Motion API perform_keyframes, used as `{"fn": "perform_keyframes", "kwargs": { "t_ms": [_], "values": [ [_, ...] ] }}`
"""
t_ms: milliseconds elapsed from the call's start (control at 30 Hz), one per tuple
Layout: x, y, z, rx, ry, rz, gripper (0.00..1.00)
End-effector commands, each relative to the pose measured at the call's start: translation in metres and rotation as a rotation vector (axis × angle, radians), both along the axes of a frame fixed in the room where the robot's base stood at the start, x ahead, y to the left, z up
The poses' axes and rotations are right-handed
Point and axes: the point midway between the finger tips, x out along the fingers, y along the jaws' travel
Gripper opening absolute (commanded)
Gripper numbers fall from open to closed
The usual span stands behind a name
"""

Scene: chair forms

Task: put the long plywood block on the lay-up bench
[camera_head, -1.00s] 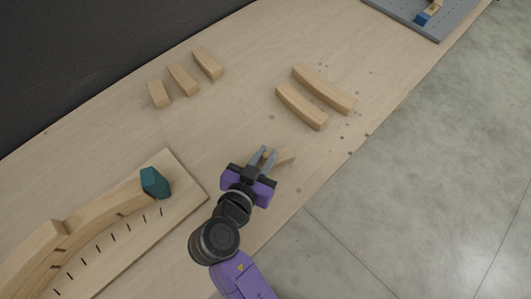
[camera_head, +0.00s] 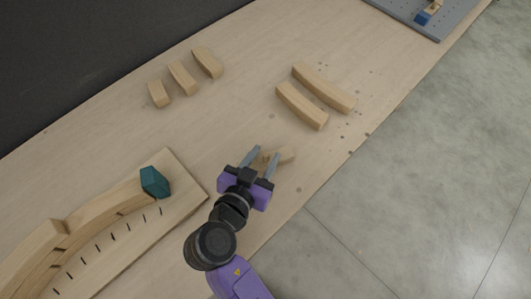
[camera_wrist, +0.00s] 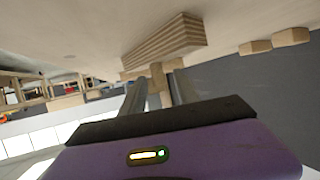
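In the wrist view a large block with striped plywood layers (camera_wrist: 165,42) shows beyond the fingertips, and a small pale block end (camera_wrist: 156,76) shows between the fingers. I cannot tell for sure which one is the long plywood block.
Two curved blocks (camera_head: 323,88) lie ahead of the gripper, and three shorter blocks (camera_head: 183,78) lie at the back left. A curved wooden form (camera_head: 90,225) with a teal piece (camera_head: 154,182) stands at left. A grey perforated plate (camera_head: 405,14) is at the far right. The bench edge drops to concrete floor.

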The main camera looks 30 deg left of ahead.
Motion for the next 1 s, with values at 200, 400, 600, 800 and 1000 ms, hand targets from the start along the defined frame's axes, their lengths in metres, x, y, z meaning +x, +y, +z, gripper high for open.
{"fn": "perform_keyframes", "kwargs": {
  "t_ms": [200,400,600,800,1000],
  "values": [
    [-0.042,-0.002,0.014,0.001,0.001,0.004,0.37],
    [-0.077,-0.005,0.028,0.001,0.002,0.002,0.37],
    [-0.097,-0.006,0.038,0.0,0.002,0.0,0.37],
    [-0.101,-0.007,0.041,-0.001,0.001,-0.001,0.37],
    [-0.101,-0.007,0.04,-0.001,0.002,-0.001,0.37]
  ]
}}
